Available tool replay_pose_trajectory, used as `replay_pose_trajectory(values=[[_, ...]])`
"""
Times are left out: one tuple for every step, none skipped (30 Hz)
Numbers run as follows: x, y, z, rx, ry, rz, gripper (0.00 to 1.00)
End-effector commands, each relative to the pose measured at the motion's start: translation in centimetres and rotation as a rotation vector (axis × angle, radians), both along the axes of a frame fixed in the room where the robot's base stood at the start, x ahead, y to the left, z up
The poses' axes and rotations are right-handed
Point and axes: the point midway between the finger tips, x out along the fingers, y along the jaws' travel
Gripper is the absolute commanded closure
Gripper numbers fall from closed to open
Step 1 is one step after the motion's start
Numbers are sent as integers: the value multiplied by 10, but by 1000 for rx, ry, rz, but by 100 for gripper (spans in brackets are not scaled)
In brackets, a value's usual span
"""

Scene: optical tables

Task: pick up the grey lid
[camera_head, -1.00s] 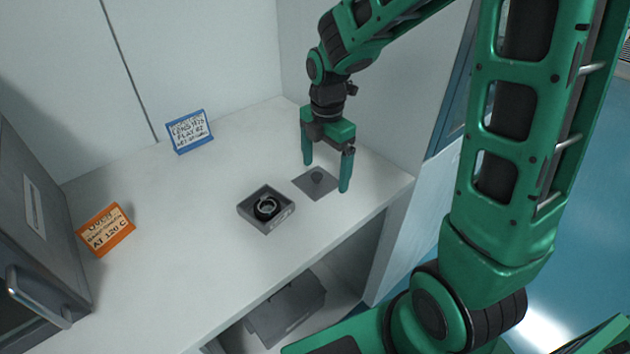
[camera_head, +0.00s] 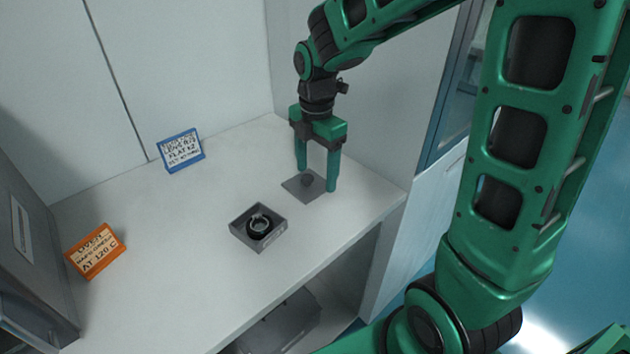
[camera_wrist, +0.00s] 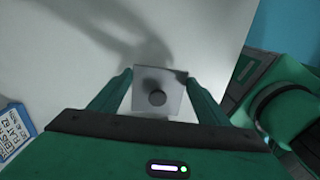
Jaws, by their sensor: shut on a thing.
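The grey lid (camera_head: 297,190) is a flat square plate with a round dark knob, near the right end of the white worktop. My gripper (camera_head: 317,181) points straight down over it, with one green finger on each side. It is shut on the lid, and the wrist view shows the lid (camera_wrist: 173,92) between the two fingers (camera_wrist: 158,85). I cannot tell whether the lid is clear of the worktop. An open grey square box (camera_head: 270,240) with a black ring-shaped part (camera_head: 259,224) in it stands to the left and nearer.
A blue-framed sign (camera_head: 181,151) stands at the back and an orange sign (camera_head: 95,251) at the left. A grey metal cabinet (camera_head: 30,265) with a handle is at the left edge. A side wall (camera_head: 340,110) rises behind my gripper. The middle of the worktop (camera_head: 170,230) is clear.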

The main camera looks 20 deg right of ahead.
Motion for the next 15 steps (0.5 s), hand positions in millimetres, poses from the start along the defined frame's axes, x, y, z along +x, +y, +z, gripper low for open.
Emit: replay_pose_trajectory(values=[[-2,16,6,1,-1,13,53],[-4,23,10,1,-1,13,53],[-5,32,16,2,-2,12,53],[-6,38,20,1,-1,13,53],[-7,45,24,1,-1,12,53],[-8,54,29,1,-1,12,53],[-9,60,33,1,-1,11,53],[-10,66,36,1,-1,12,53],[-12,73,41,1,0,11,53],[-12,78,44,1,0,11,53],[-13,83,47,1,-1,10,53],[-14,88,50,1,-1,10,53],[-15,92,53,1,0,9,53],[-16,96,55,1,1,9,53],[-16,100,57,1,0,9,53]])
